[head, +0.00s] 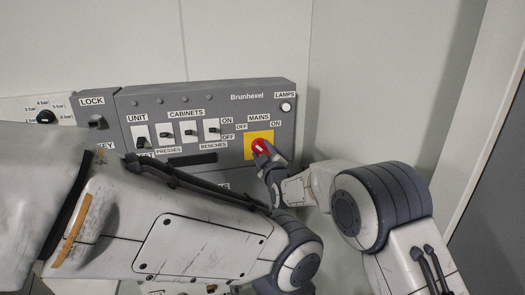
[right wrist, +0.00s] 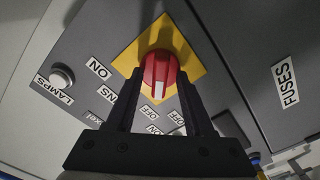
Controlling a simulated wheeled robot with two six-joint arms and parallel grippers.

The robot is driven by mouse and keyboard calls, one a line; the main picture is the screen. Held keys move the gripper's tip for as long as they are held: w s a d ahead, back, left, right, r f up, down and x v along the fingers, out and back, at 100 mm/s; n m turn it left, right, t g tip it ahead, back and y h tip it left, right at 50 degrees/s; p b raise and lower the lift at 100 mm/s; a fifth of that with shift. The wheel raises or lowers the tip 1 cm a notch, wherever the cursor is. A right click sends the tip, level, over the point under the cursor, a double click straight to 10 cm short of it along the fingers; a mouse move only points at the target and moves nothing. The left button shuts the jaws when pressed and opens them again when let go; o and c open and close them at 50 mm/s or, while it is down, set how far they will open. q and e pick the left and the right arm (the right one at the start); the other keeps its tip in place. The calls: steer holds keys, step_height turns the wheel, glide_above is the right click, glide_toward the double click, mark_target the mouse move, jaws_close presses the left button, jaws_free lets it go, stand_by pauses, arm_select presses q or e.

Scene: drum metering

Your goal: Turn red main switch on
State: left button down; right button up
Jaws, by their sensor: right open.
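The red main switch (head: 260,146) is a round knob on a yellow square plate (head: 249,140), under the MAINS label at the right of the grey panel. Its ON label (head: 276,124) is at upper right and its OFF label (head: 241,127) at upper left. In the right wrist view the red knob (right wrist: 158,72) has a white mark that points down the picture, towards an OFF label (right wrist: 150,113). My right gripper (head: 266,156) is open at the knob, with one finger (right wrist: 160,88) on each side of it. I cannot tell whether they touch it. My left gripper is out of view.
Cabinet switches (head: 190,132) sit left of the main switch, and a LAMPS button (head: 286,106) above right. A FUSES label (right wrist: 285,82) shows in the right wrist view. My left arm covers the panel's lower left. Bare wall lies above the panel.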

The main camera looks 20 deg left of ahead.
jaws_close()
steer(key=shift+f, duration=0.1)
steer(key=shift+f+b, duration=0.1)
steer(key=shift+b, duration=0.45)
steer(key=m+b, duration=1.2)
steer(key=b, duration=0.2)
steer(key=shift+f+b, duration=0.15)
steer(key=shift+b, duration=0.2)
steer(key=m+b, duration=0.2)
steer(key=m, duration=0.1)
steer(key=shift+b, duration=0.4)
steer(key=shift+m+b, duration=0.75)
steer(key=shift+m, duration=0.65)
steer(key=shift+r, duration=0.2)
